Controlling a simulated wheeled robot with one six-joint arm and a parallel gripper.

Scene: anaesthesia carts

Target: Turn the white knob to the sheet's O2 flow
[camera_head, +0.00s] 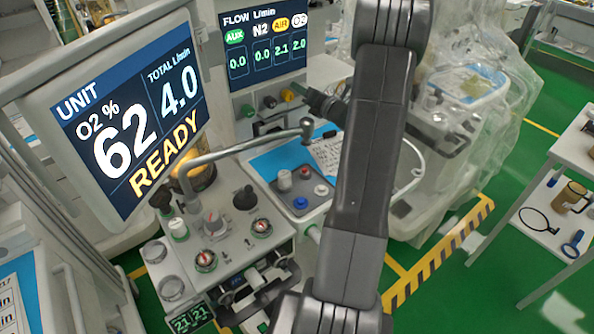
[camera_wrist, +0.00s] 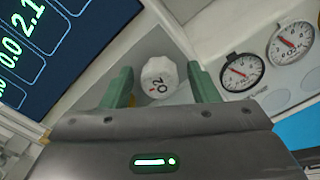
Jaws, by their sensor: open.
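The white knob marked O2 (camera_wrist: 158,80) shows in the wrist view. Its red mark points to the left in that view. My gripper (camera_wrist: 161,84) is open, with one green finger on each side of the knob; I cannot tell whether either touches it. In the head view my gripper (camera_head: 312,97) is at the right end of the knob row and hides the white knob. The flow screen (camera_head: 264,45) reads AUX 0.0, N2 0.0, AIR 2.1, O2 2.0. A printed sheet (camera_head: 327,155) lies on the blue worktop, its text too small to read.
An orange knob (camera_head: 287,95) and a dark knob (camera_head: 270,102) sit left of my gripper. The large screen (camera_head: 130,110) reads O2 62 %, total 4.0, READY. Two gauges (camera_wrist: 242,72) are right of the knob. A metal arm (camera_head: 250,150) crosses below the flow screen.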

